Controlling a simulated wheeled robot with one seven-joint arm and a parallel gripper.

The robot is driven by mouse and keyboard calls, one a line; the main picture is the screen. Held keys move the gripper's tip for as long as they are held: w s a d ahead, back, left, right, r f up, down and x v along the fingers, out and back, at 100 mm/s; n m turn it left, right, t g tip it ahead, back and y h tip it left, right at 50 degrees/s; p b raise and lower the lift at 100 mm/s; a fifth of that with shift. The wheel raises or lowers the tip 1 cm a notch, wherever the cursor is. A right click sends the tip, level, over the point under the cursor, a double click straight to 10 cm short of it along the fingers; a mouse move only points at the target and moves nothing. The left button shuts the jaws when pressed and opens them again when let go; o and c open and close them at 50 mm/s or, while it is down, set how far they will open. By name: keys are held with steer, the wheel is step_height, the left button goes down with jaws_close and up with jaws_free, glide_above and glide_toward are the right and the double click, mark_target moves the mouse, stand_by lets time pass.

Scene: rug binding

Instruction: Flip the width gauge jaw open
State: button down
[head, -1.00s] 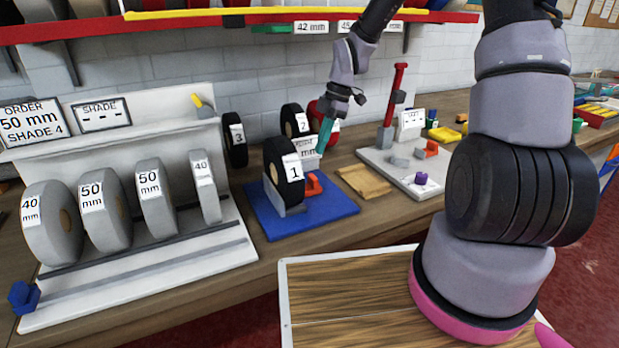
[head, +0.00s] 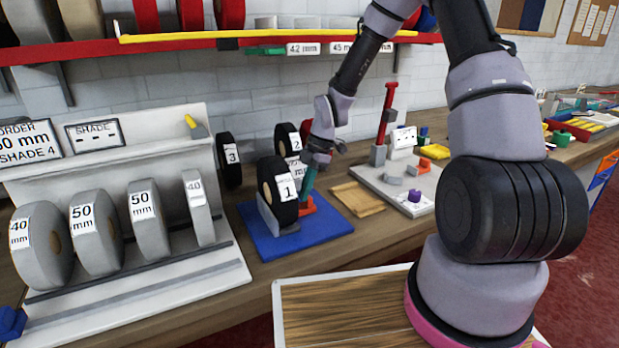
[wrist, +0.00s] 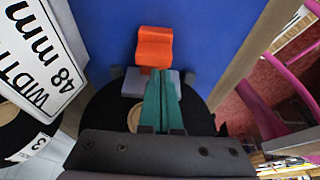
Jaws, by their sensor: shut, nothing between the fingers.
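The width gauge is a blue base plate (head: 325,227) on the bench, and it also shows in the wrist view (wrist: 205,30). An orange jaw (head: 307,206) sits on it beside the black roll labelled 1 (head: 275,192). In the wrist view the orange jaw (wrist: 155,45) lies just beyond my fingertips, with a grey block (wrist: 134,82) next to it. My gripper (head: 307,190) has teal fingers, pressed together and empty. It points down close to the orange jaw; in the wrist view its tips (wrist: 160,75) almost meet the jaw's near edge. I cannot tell if they touch.
A width sign reading 48 mm (wrist: 40,60) stands close on the left in the wrist view. Rolls 2 (head: 286,138) and 3 (head: 228,160) are behind. A wooden tray (head: 357,199) lies to the right, and a rack of grey rolls (head: 92,235) to the left.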

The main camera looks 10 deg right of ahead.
steer(key=shift+x, duration=0.85)
steer(key=shift+w+d, duration=0.2)
steer(key=shift+d, duration=0.4)
steer(key=shift+w+d, duration=0.25)
steer(key=shift+d, duration=0.35)
